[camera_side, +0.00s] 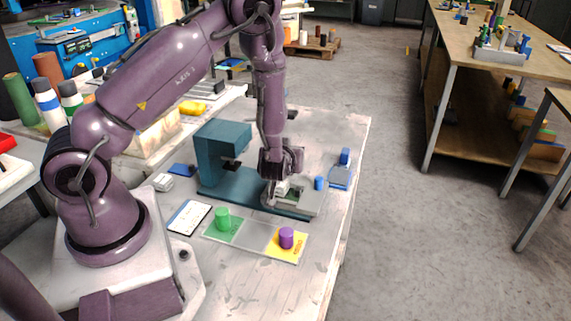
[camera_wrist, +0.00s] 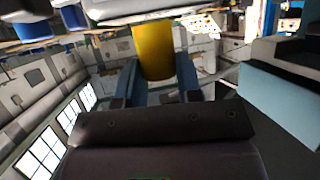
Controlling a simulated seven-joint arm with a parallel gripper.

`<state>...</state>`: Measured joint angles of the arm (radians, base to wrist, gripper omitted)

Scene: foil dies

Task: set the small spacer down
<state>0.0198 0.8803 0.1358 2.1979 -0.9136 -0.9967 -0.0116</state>
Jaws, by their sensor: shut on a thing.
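My gripper (camera_side: 281,190) is low over the front part of the teal press (camera_side: 222,150), beside its column. In the wrist view, my gripper's two blue fingers (camera_wrist: 156,85) are shut on a yellow cylinder (camera_wrist: 153,50). It is the only thing between the fingers; I take it for the small spacer, though no label shows. In the side view the held piece is hidden or too small to make out. I cannot tell whether it touches the surface below.
A green cylinder (camera_side: 222,217) and a purple cylinder (camera_side: 286,237) stand on coloured squares in front. A small blue cylinder (camera_side: 319,183) is right of my gripper, and a blue piece (camera_side: 345,156) is on a grey holder. A printed card (camera_side: 189,217) lies at left. The table's front right is clear.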

